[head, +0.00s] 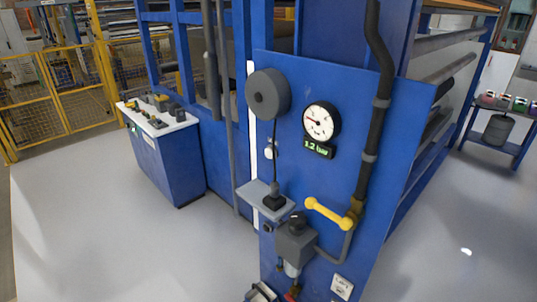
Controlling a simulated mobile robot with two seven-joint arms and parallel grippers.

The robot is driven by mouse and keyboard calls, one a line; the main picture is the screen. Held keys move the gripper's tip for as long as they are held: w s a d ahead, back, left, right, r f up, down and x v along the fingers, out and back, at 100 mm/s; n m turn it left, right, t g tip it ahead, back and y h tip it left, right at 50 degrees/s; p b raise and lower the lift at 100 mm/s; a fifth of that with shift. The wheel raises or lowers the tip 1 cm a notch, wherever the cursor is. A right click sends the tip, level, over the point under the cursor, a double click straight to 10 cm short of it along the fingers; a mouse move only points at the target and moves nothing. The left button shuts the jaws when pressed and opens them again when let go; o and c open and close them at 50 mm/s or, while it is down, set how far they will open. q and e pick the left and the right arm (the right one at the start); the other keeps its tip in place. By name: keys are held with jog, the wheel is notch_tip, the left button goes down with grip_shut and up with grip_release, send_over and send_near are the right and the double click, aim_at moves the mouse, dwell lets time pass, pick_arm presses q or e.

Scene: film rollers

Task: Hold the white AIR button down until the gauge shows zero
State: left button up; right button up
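The round gauge (321,122) is on the blue panel, with a white face, a black rim and a red needle pointing left. The digital display (318,149) under it reads about 1.2 bar in green. A small round white button (269,152) sits on the panel's left side, below the grey round housing; its lettering is too small to read, so I cannot tell for sure that it is the AIR button. Nothing is seen touching it. Neither of my grippers can be made out in the head view.
A grey round housing (268,94), a small grey shelf (251,191), a yellow handle (329,212) and a grey regulator unit (296,241) stick out from the panel. A control console (168,160) stands at left. Grey floor is clear in front.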

pick_arm(q)
grip_shut()
dwell(1.9)
